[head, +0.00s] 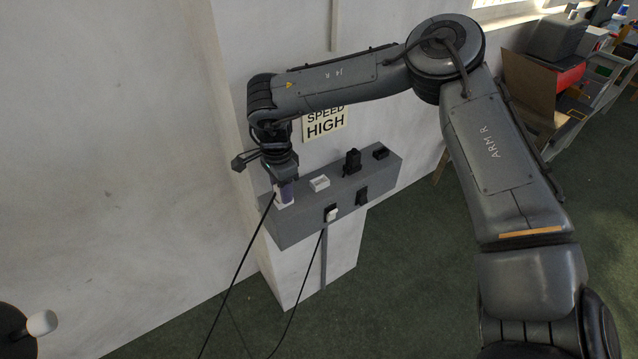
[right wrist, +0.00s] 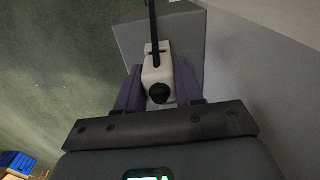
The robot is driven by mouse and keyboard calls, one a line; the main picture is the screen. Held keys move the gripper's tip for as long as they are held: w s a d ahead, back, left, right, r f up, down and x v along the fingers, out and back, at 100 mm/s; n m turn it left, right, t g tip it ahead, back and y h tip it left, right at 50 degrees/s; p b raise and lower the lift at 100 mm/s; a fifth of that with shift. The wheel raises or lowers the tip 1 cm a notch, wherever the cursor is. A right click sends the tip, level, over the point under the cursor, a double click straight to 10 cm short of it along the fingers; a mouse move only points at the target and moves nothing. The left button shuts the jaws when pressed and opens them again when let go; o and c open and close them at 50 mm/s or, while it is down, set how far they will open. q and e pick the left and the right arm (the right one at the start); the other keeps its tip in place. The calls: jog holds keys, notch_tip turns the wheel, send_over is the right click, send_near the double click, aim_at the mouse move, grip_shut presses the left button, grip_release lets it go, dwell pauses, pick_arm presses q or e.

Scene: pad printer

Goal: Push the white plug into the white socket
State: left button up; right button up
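My right gripper (head: 286,183) points down over the left end of a grey box (head: 340,202) on the wall ledge. In the right wrist view its two purple fingers (right wrist: 158,88) are closed on either side of the white plug (right wrist: 154,66), which has a black round part and a dark cable. The plug's white lower end also shows in the head view (head: 284,201). I cannot tell whether it touches or sits in anything at the box's left end. A white socket-like block (head: 319,184) is on the box top just right of the gripper. My left gripper is out of view.
A black plug-like piece (head: 352,161) stands upright on the box, with a low black block (head: 381,152) further right. A white piece (head: 331,213) and a black piece (head: 361,196) are on the front face. Cables hang below. A "SPEED HIGH" sign (head: 325,122) is behind.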

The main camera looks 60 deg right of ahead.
grip_shut()
jog(key=shift+r, duration=0.2)
jog(key=shift+r+p, duration=2.05)
jog(key=shift+r, duration=0.25)
